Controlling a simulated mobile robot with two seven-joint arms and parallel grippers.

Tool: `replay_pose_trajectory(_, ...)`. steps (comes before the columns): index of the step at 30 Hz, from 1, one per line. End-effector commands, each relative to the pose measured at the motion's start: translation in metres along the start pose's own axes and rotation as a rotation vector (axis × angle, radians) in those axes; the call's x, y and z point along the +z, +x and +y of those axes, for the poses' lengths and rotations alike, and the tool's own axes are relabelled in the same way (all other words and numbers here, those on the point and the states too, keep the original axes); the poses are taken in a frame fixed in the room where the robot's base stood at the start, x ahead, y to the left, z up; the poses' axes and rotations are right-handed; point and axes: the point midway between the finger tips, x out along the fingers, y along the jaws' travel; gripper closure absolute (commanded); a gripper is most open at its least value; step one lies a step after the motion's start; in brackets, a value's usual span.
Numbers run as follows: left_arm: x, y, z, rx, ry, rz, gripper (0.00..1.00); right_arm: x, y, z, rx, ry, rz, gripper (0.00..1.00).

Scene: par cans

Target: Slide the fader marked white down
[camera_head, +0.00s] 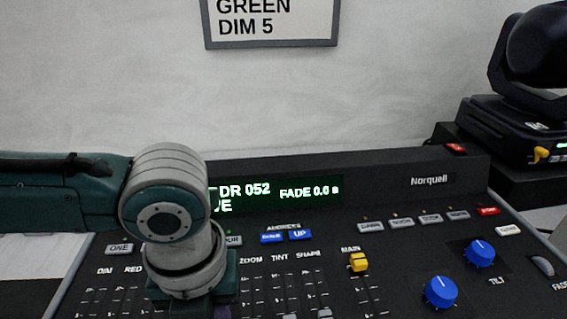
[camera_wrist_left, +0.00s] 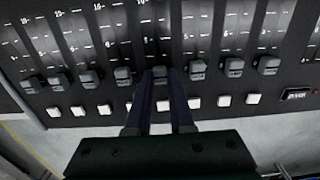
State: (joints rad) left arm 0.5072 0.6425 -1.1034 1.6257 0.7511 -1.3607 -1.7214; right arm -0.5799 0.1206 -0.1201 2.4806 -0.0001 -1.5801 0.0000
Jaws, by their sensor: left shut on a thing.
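The lighting desk (camera_head: 405,215) has a row of fader tracks with grey caps. In the left wrist view my left gripper (camera_wrist_left: 161,80) is shut on one grey fader cap (camera_wrist_left: 161,71), with caps on both sides. This cap sits level with the others at the lower ends of their tracks, just above the white buttons. The labels DIM, RED, ZOOM, TINT and SHAPE read in the head view; my arm hides those between RED and ZOOM, so the word white is not visible. The left fingers (camera_head: 222,312) barely show there. My right gripper is not in view.
A yellow MAIN fader cap (camera_head: 357,262) sits high in its track. Blue knobs (camera_head: 440,291) stand at the right. The display (camera_head: 290,193) shows FADE 0.0 s. A wall sign (camera_head: 270,22) reads GREEN DIM 5. A dark lamp fixture (camera_head: 520,125) stands at the back right.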

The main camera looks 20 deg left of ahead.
Motion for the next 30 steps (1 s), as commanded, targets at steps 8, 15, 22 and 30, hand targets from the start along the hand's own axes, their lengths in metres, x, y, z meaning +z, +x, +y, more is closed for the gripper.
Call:
replay_pose_trajectory(8,-0.002,0.0,-0.001,-0.002,0.001,0.006,0.77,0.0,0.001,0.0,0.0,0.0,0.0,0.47)
replay_pose_trajectory(15,-0.001,0.0,-0.001,-0.002,0.001,0.004,0.5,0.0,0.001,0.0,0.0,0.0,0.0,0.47)
replay_pose_trajectory(22,-0.001,0.0,-0.001,-0.002,0.001,0.003,0.47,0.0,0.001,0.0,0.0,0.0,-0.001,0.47)
replay_pose_trajectory(30,0.0,-0.032,-0.001,-0.003,0.003,0.001,0.47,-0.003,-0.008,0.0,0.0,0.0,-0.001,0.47)
